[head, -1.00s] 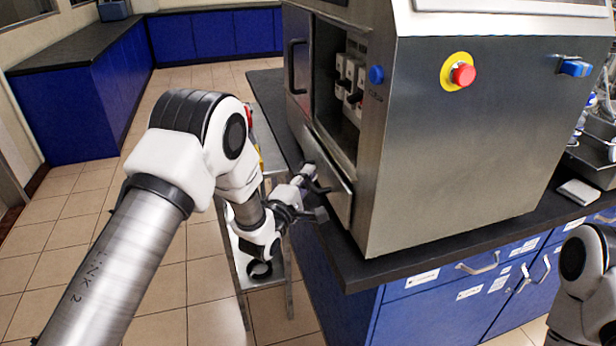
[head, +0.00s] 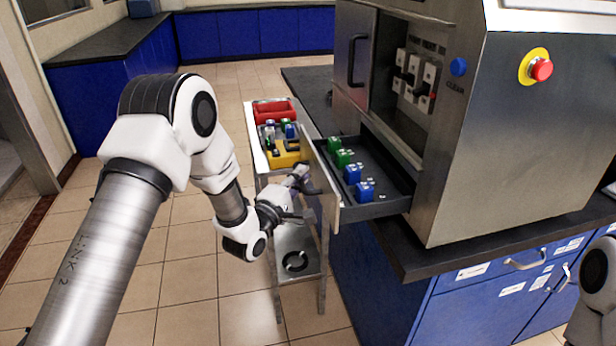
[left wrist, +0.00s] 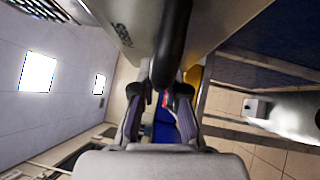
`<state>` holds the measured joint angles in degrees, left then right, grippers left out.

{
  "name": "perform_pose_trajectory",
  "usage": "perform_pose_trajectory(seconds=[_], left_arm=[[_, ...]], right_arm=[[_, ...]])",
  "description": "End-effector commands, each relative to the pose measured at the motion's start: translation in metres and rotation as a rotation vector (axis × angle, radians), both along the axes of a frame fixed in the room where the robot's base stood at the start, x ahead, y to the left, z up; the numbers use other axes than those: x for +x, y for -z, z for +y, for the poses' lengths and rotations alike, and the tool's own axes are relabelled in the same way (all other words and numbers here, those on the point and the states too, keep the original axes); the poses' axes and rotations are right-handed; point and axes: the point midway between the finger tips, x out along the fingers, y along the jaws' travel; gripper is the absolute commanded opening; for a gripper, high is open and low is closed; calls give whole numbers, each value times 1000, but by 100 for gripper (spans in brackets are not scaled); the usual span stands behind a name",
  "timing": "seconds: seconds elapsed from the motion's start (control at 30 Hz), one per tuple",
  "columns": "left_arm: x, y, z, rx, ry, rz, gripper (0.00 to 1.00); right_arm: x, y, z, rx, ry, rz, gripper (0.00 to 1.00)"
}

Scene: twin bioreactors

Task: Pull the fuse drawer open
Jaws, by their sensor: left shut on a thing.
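The fuse drawer (head: 376,211) stands pulled out of the steel cabinet (head: 500,130) in the head view. Green fuses (head: 343,158) and blue fuses (head: 365,191) sit in a row inside it. My left gripper (head: 308,190) is at the outer face of the drawer front, shut on its handle. In the left wrist view the dark bar handle (left wrist: 172,45) runs between the fingers of the left gripper (left wrist: 161,92). The fingertips are partly hidden in the head view. Part of my right arm shows at the right edge of the head view; its gripper is out of view.
A small cart (head: 257,165) left of the drawer carries a red bin (head: 273,112) and a yellow bin (head: 284,152). The open cabinet bay above the drawer shows several switches (head: 417,80). The dark counter edge (head: 440,262) runs below. Tiled floor is clear at left.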

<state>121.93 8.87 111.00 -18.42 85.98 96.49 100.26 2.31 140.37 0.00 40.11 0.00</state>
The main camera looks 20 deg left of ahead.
Motion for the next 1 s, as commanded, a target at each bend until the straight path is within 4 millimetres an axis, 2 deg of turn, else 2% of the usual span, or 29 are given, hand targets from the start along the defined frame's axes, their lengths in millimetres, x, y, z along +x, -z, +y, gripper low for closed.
perform_pose_trajectory(seconds=[0.4, 0.43, 0.47, 0.5, 0.83, 1.0], left_arm=[[-3, 4, 2, 0, 3, 9, 0], [-3, 4, 2, 0, 3, 9, 24], [-3, 3, 2, 0, 3, 9, 34], [-3, 3, 2, 1, 3, 8, 39], [-6, 2, 3, 0, 2, 5, 39], [-33, 6, 9, -3, -1, 8, 39]], right_arm=[[0, 0, 0, 0, 0, 0, 40], [0, 0, 0, 0, 0, 0, 40], [0, 0, 0, 0, 0, 0, 40], [0, 0, 0, 0, 0, 0, 40], [0, 0, 0, 0, 0, 0, 40], [0, 0, 0, 0, 0, 0, 40]])
